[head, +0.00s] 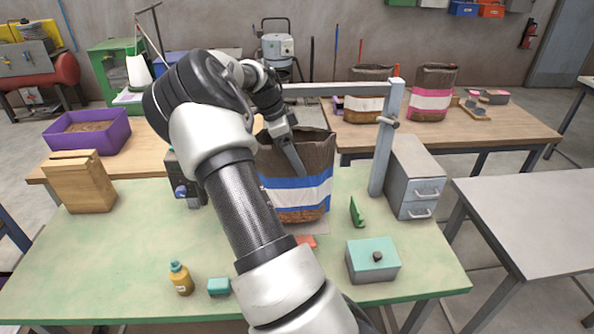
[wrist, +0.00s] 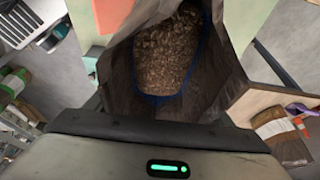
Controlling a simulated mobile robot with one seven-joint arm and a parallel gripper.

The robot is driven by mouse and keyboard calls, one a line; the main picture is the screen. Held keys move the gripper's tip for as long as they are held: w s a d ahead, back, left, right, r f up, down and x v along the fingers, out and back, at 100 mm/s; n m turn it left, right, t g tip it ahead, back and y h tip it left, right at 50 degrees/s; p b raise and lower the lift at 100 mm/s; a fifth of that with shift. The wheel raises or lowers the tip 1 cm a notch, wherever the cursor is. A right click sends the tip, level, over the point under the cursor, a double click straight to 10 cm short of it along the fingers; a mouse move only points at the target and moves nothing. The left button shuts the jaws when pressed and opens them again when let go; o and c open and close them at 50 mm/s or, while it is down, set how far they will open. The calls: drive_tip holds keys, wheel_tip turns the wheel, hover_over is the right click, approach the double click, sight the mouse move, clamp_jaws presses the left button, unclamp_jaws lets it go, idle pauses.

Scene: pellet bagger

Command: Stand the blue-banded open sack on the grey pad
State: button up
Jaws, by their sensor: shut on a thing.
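The blue-banded open sack (head: 315,190) is brown paper with a blue-white-blue band. It looks upright at the middle of the green table, partly hidden behind my arm. My gripper (head: 297,165) reaches down at its top and is shut on the sack's wall. In the wrist view the open sack (wrist: 118,75) shows brown pellets inside, with the gripper (wrist: 160,118) across its near rim. I cannot tell whether the sack's bottom touches the pad.
A grey post (head: 387,140) with a crossbeam and a drawer unit (head: 414,180) stand right of the sack. A green clip-like thing (head: 357,212), teal-lidded box (head: 372,262) and yellow bottle (head: 180,279) are nearer. White-banded (head: 363,104) and pink-banded (head: 431,100) sacks stand behind.

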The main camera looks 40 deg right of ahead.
drive_tip(key=shift+f, duration=2.35)
drive_tip(key=shift+f, duration=0.15)
drive_tip(key=o, duration=2.1)
